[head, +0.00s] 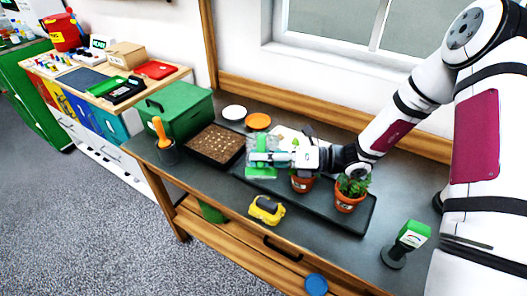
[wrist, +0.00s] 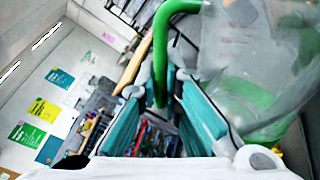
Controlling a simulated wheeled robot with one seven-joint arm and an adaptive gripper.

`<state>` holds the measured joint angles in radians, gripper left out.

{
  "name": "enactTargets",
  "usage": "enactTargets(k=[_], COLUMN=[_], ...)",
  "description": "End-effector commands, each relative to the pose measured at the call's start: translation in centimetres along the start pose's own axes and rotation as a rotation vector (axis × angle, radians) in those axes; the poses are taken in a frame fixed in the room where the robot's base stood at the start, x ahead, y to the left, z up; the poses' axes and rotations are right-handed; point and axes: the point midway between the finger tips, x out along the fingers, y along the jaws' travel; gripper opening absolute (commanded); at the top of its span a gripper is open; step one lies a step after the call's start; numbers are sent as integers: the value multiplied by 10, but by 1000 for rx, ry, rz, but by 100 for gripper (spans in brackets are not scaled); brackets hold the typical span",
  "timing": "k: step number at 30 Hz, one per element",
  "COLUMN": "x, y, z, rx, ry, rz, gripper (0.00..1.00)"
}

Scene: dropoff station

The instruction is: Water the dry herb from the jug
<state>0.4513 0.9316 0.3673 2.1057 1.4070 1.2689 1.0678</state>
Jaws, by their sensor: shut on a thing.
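My gripper (head: 268,157) is shut on the green handle (wrist: 160,55) of the clear jug (head: 261,171). In the wrist view the handle runs between the teal finger pads and the clear body (wrist: 250,50) fills the right side. In the head view the jug looks about upright over the left end of the black tray (head: 325,208); I cannot tell whether it touches the tray. Two terracotta pots stand on the tray. The right pot (head: 346,203) holds a leafy green herb (head: 353,186). The left pot (head: 302,185) is partly hidden by my gripper, so I cannot judge its plant.
A seedling tray (head: 216,145), a green box (head: 179,108) and an orange-handled tool (head: 160,130) in a dark holder are left of the jug. A yellow object (head: 267,209) lies in front of the tray. A green-topped device (head: 411,236) stands front right. A window wall is behind.

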Motion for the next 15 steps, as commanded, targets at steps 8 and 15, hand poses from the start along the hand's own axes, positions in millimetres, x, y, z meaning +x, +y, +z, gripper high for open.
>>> enactTargets(k=[8,15], x=[0,1], y=[1,2], z=[3,8], rx=[20,47], ry=[1,2], rz=[2,2], gripper=[0,0])
